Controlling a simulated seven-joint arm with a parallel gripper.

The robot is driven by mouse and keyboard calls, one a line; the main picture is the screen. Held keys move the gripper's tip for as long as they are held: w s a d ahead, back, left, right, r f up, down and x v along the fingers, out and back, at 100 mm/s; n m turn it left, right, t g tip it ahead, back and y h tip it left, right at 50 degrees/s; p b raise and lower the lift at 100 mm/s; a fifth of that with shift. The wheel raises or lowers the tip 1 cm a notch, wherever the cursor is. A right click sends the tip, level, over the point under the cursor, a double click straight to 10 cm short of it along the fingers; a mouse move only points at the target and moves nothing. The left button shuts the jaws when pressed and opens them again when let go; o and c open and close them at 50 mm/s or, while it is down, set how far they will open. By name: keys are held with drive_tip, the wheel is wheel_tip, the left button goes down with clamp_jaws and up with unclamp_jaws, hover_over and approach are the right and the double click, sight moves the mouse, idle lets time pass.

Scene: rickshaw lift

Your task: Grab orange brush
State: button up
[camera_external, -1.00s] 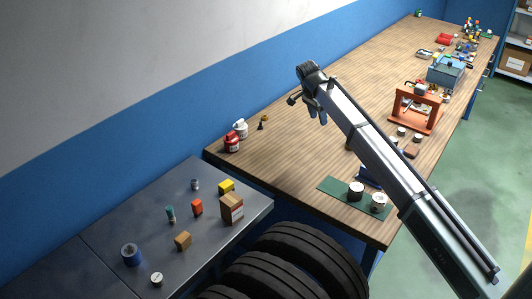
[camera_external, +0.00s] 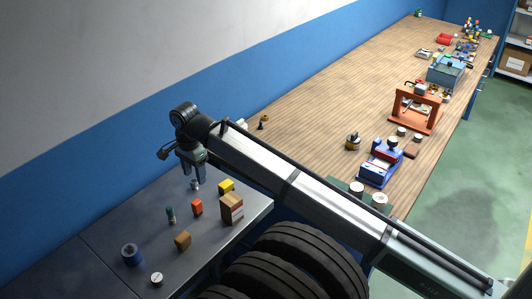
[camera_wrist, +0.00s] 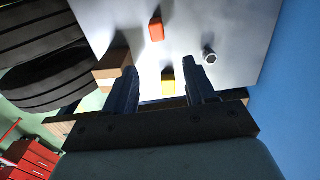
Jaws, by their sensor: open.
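No clear brush shape shows. The orange thing is a small block-like orange-red item (camera_external: 197,207) standing on the grey table; it also shows in the wrist view (camera_wrist: 156,29), ahead of my fingers. My gripper (camera_external: 196,179) is above the back part of the grey table, with its fingers pointing down. In the wrist view my gripper (camera_wrist: 160,64) has its two fingers apart. A yellow block (camera_wrist: 168,82) appears between them, and I see nothing gripped.
Near the orange item are a brown striped box (camera_external: 232,209), a wooden block (camera_external: 183,240), a green-capped item (camera_external: 171,215), a blue roll (camera_external: 131,254) and a white round item (camera_external: 157,279). Stacked tyres (camera_external: 300,262) stand in front. A blue wall rises behind.

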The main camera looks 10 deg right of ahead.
sight(196, 202)
drive_tip(key=f, duration=0.9)
drive_tip(key=s+f, duration=0.1)
drive_tip(key=f, duration=0.4)
drive_tip(key=shift+s+a, duration=0.1)
drive_tip(key=shift+a, duration=0.3)
drive_tip(key=shift+c, duration=0.4)
drive_tip(key=shift+r, duration=0.1)
clamp_jaws()
